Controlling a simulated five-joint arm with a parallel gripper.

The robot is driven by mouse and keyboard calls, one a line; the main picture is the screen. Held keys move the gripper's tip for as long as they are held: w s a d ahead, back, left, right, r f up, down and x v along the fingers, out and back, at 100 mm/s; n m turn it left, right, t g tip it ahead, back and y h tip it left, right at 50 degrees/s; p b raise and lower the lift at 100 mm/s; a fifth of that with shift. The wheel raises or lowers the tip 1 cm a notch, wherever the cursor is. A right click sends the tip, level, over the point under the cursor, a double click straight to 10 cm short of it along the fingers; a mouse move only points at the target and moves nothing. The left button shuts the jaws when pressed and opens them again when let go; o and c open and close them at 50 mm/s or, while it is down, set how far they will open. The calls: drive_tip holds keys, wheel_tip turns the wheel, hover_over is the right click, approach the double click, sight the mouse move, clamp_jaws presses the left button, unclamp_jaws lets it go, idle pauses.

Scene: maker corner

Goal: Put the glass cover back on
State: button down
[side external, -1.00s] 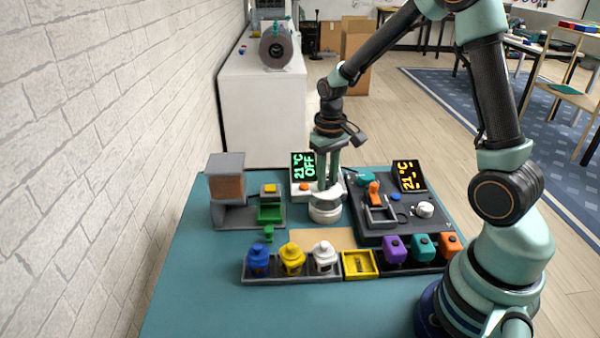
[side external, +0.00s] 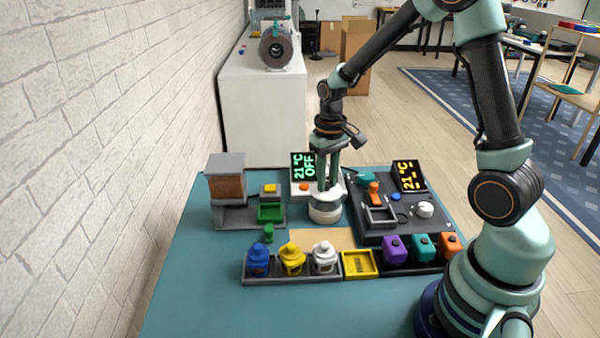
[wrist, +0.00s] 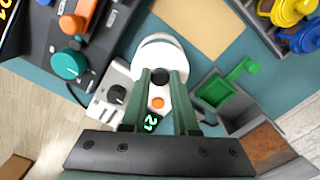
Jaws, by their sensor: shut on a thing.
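My gripper (side external: 325,186) points straight down over the small heater unit (side external: 302,188), whose display reads 21 °C OFF. In the wrist view the gripper (wrist: 160,78) has its two green fingers closed around a small dark knob. The knob appears to belong to the pale, see-through glass cover (wrist: 150,48), though its clear edges are hard to make out. Under the fingers stands a round white vessel (side external: 325,213); the cover is at its top. I cannot tell whether the cover rests fully on the vessel.
A dark station (side external: 375,228) with knobs and an orange lever stands at right. A grey hopper (side external: 227,185) with a green tray (side external: 270,213) stands at left. A front rack (side external: 290,272) holds coloured bottles and blocks beside a yellow tray (side external: 360,264). A tan pad lies between.

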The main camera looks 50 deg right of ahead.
drive_tip(key=c, duration=0.6)
unclamp_jaws()
drive_tip(key=shift+o, duration=0.4)
drive_tip(key=o, duration=0.4)
drive_tip(key=shift+r, duration=3.5)
